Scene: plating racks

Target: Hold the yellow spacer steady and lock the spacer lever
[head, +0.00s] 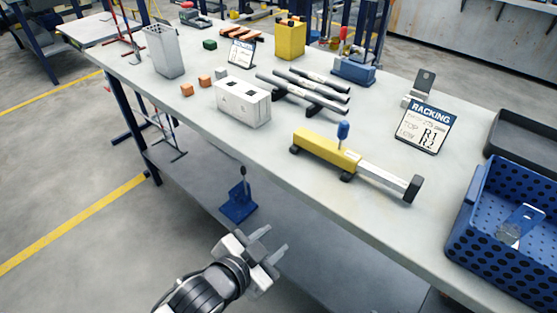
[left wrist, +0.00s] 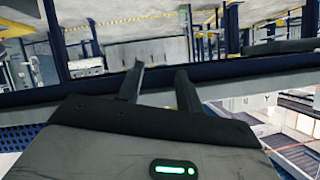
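The yellow spacer (head: 322,148) lies on the grey table in the head view, with a metal bar running out of its right end to a black end block (head: 413,188). The spacer lever (head: 342,132) has a blue knob and stands up near the right end of the yellow body. My left gripper (head: 270,244) is in front of the table's near edge, well apart from the spacer. Its two fingers are spread with nothing between them. They also show apart and empty in the left wrist view (left wrist: 158,85). The spacer does not show clearly there. My right gripper is not in view.
A racking sign (head: 426,128) stands behind the bar. A blue perforated crate (head: 478,235) is at the right end of the table (head: 250,150). A white block (head: 243,103) and dark rails (head: 303,92) lie left of and behind the spacer. The table front before it is clear.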

